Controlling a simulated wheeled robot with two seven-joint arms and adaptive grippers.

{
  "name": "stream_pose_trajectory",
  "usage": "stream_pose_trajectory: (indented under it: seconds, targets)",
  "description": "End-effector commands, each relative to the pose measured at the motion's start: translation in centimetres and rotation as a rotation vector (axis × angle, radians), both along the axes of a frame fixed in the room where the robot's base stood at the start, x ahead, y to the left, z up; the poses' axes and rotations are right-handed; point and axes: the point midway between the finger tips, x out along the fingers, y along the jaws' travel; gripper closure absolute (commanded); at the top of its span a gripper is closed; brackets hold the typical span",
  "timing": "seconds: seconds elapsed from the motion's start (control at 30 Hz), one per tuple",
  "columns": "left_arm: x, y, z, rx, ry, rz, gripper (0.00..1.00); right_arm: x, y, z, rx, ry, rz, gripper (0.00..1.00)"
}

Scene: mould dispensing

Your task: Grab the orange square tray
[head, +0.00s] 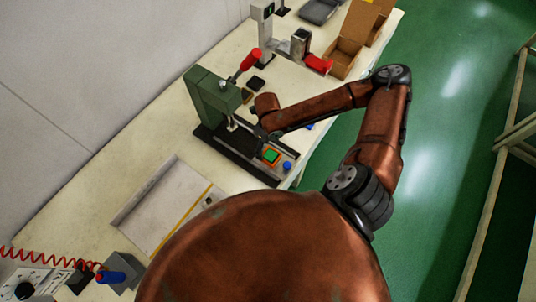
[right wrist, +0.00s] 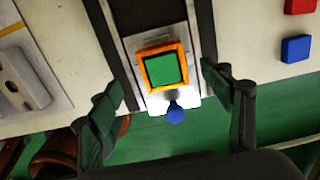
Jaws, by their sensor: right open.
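The orange square tray (head: 271,156) holds a green square piece and sits on a light metal plate at the front end of the press's dark base. In the right wrist view the orange tray (right wrist: 145,58) shows as an orange frame around the green piece (right wrist: 164,69). My right gripper (right wrist: 165,98) is open, its two dark fingers spread to either side, with the tray between and beyond them and not touching them. In the head view my right gripper (head: 262,134) is small and partly hidden by its wrist. My left gripper is not in view.
The green press (head: 208,95) with a red handle stands behind the tray. A blue knob (right wrist: 175,113) sits at the plate's front. A red block (right wrist: 299,6) and a blue block (right wrist: 296,48) lie to the right. A white sheet (head: 160,207) lies on the table at left.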

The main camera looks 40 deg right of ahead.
Motion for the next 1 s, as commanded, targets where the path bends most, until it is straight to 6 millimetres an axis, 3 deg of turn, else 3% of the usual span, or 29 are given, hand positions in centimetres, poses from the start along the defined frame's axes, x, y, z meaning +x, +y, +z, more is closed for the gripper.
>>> stream_pose_trajectory:
  seconds: [0.23,0.5,0.77,1.0]
  targets:
    - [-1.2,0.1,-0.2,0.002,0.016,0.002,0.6,-0.8,-0.4,-2.9,0.001,0.004,-0.008,0.28]
    - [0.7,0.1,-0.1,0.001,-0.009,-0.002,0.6,-1.0,-0.5,-6.2,0.0,0.001,-0.005,0.28]
    - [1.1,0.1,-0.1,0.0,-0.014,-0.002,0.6,-0.9,-0.4,-6.4,0.0,0.0,-0.002,0.28]
    - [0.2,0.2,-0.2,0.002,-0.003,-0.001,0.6,-0.9,-0.4,-6.4,0.0,0.0,-0.003,0.43]
